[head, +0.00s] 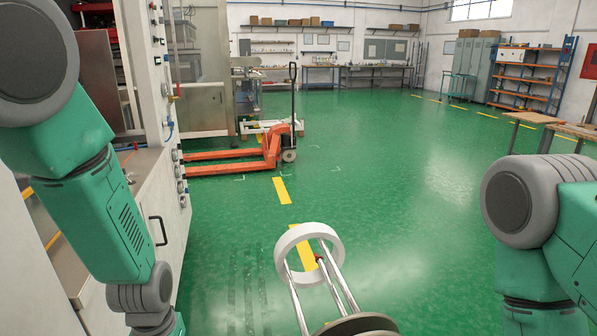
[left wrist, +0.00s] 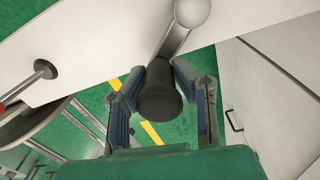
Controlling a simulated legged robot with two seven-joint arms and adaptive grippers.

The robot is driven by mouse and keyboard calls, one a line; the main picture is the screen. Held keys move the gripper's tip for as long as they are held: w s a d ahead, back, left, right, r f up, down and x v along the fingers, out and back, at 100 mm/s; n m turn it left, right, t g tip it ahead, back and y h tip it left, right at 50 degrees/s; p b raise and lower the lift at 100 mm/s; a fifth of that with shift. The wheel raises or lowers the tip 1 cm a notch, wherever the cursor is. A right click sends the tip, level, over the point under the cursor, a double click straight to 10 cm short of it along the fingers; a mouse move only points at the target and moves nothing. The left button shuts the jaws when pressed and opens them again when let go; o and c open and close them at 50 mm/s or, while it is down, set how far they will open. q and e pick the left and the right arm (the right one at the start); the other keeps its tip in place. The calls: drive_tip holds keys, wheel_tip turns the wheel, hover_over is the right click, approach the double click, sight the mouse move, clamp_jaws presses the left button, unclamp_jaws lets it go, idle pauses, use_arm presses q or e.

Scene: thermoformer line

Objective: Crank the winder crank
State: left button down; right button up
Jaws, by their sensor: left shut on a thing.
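The winder crank shows in the left wrist view as a light grey metal arm (left wrist: 180,38) with a rounded end at the top. A black knob-like handle (left wrist: 160,98) sits at its lower end. My left gripper (left wrist: 161,76) has its two fingers on either side of this handle and is shut on it. In the head view, my left arm runs down the left side and its gripper is below the picture. My right arm shows at the right edge, but its gripper is out of view.
A white ring (head: 281,262) on shiny rods and a grey disc (head: 358,325) stand at bottom centre. A machine cabinet (head: 176,215) is close on the left. An orange pallet truck (head: 268,150) stands beyond. The green floor (head: 420,200) ahead is clear.

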use_arm(q)
drive_tip(key=shift+s, duration=0.1)
drive_tip(key=shift+s+d+p, duration=0.45)
drive_tip(key=shift+s+d, duration=0.25)
drive_tip(key=shift+d, duration=0.05)
drive_tip(key=shift+s+d+p, duration=0.35)
drive_tip(key=shift+s+p, duration=0.05)
drive_tip(key=shift+s, duration=0.4)
drive_tip(key=c, duration=1.1)
unclamp_jaws()
drive_tip(key=shift+c, duration=0.2)
drive_tip(key=shift+r, duration=0.1)
wheel_tip(320, 180, up, 6)
drive_tip(key=p, duration=0.5)
drive_tip(key=shift+p, duration=0.35)
